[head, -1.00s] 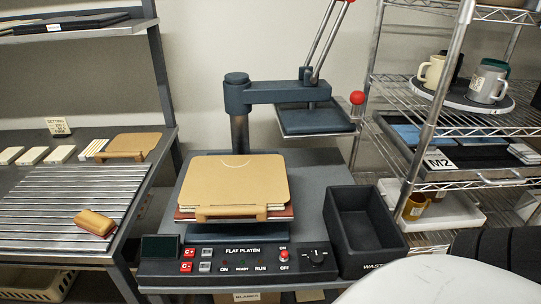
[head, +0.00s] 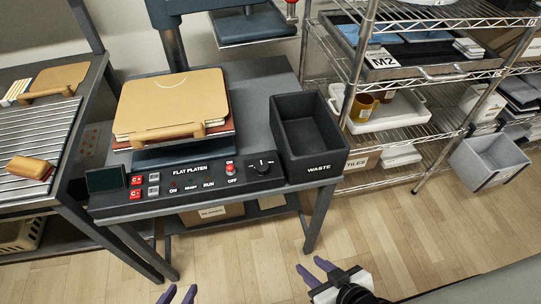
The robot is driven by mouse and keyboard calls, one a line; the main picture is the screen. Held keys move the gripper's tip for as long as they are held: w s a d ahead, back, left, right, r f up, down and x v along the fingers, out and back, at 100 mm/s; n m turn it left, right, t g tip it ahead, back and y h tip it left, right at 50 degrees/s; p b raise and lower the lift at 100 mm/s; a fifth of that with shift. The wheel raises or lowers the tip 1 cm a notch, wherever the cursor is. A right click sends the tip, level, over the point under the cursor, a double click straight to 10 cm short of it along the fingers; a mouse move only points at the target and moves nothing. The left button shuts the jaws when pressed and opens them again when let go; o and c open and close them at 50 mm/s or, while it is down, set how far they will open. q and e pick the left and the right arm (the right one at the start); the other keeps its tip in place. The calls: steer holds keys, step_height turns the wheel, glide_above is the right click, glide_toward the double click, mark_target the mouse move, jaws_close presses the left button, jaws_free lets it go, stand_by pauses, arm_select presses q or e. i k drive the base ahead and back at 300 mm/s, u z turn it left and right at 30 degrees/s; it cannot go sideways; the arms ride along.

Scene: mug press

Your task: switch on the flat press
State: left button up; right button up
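The flat press (head: 250,82) stands on a grey table, its swing head to the back right of the lower platen. Its black control panel (head: 200,190) reads FLAT PLATEN. No indicator lamp is clearly lit and the display (head: 106,179) is dark. My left gripper (head: 178,293) is open and empty at the bottom edge, below the panel. My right gripper (head: 313,267) is open and empty, below and right of the panel.
A tan board with a handle (head: 170,100) covers the platen. A black WASTE bin (head: 306,135) stands right of the panel. A roller table (head: 35,140) is on the left, a wire rack (head: 430,75) on the right. The floor in front is clear.

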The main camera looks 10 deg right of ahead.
mark_target(230, 167)
steer(key=z, duration=0.05)
steer(key=i, duration=0.5)
steer(key=k, duration=1)
steer(key=u, duration=2)
steer(key=i, duration=0.7)
steer(key=z, duration=2.05)
